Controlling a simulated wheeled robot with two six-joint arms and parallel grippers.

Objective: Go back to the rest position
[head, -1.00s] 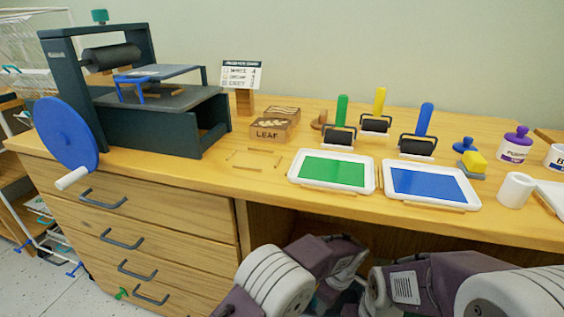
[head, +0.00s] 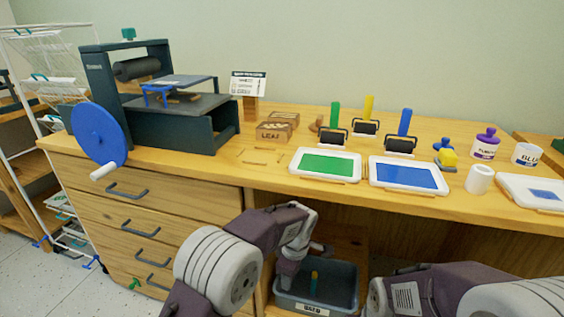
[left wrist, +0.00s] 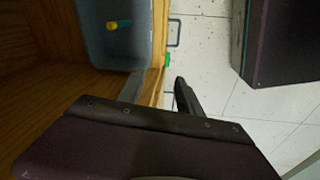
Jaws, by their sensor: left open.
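My left arm (head: 220,265) reaches in from the bottom of the head view, in front of the open bay under the bench. My left gripper (left wrist: 157,90) shows its dark fingers apart, with nothing between them, in the left wrist view. It hangs above and near a grey-blue bin (head: 318,300) in the bay; the bin also shows in the left wrist view (left wrist: 95,50). My right arm (head: 440,290) is folded low at the bottom right of the head view, and its gripper is out of frame.
The bench carries a press with a blue wheel (head: 98,135), a green ink tray (head: 325,163), a blue ink tray (head: 408,175), several rollers, and ink jars (head: 486,148). Drawer handles (head: 126,192) stick out at the front left. Open floor (left wrist: 205,65) lies beside the bay.

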